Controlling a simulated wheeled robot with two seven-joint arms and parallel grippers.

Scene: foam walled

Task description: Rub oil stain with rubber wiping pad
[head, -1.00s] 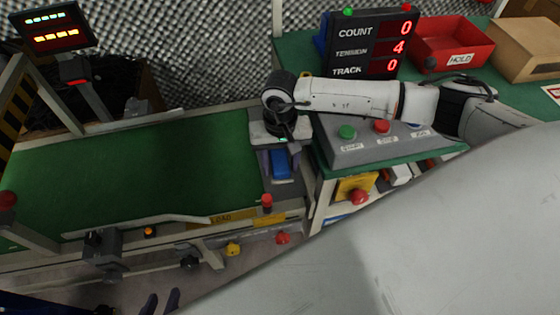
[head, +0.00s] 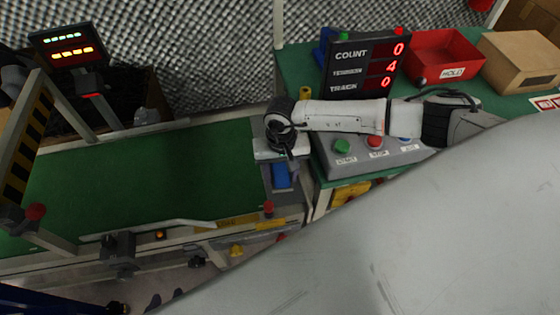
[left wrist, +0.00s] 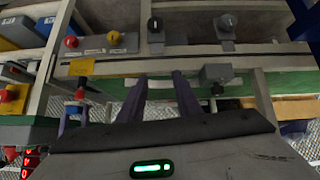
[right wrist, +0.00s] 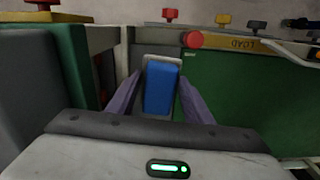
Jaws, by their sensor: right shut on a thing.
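The wiping pad (head: 281,175) is a blue block with a grey edge, also in the right wrist view (right wrist: 160,88). My right gripper (head: 282,184) is shut on it, with a finger on either side. It holds the pad at the right end of the green belt (head: 140,170); height above the surface cannot be told. In the right wrist view, the belt (right wrist: 245,100) lies just right of the pad. My left gripper (head: 164,299) shows at the bottom of the head view; in the left wrist view (left wrist: 158,78) its fingers are apart and empty. I cannot make out an oil stain.
A grey button box (head: 365,155), a counter display (head: 362,68), a red bin (head: 445,58) and a cardboard box (head: 520,62) stand on the green bench at right. A red button (head: 268,207) and other knobs line the conveyor's front. A striped post (head: 25,150) stands at left.

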